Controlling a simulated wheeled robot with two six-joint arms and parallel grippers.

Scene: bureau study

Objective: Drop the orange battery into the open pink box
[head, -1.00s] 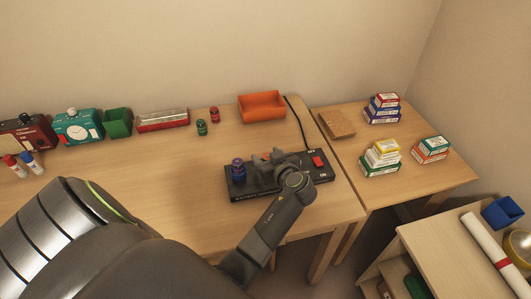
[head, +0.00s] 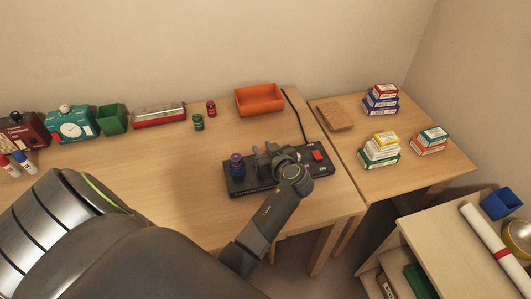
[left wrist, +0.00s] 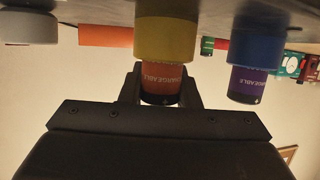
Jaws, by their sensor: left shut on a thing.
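The orange battery (left wrist: 163,80) shows in the left wrist view with its end in a yellow ring-shaped socket (left wrist: 165,38). My left gripper (left wrist: 161,88) is shut on it, one finger on each side. In the head view my left gripper (head: 270,158) is over the black charger (head: 245,186) and hides the orange battery. A purple battery (head: 237,166) stands in the charger just left of the gripper; it also shows in the left wrist view (left wrist: 249,84), in a blue socket. No pink box shows; an open orange box (head: 259,100) stands at the back of the desk. My right gripper is not in view.
A green battery (head: 198,123) and a red battery (head: 211,109) stand behind the charger. A green bin (head: 112,119), a red-and-silver case (head: 158,115) and a teal clock device (head: 70,123) line the back. The desk's middle left is clear.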

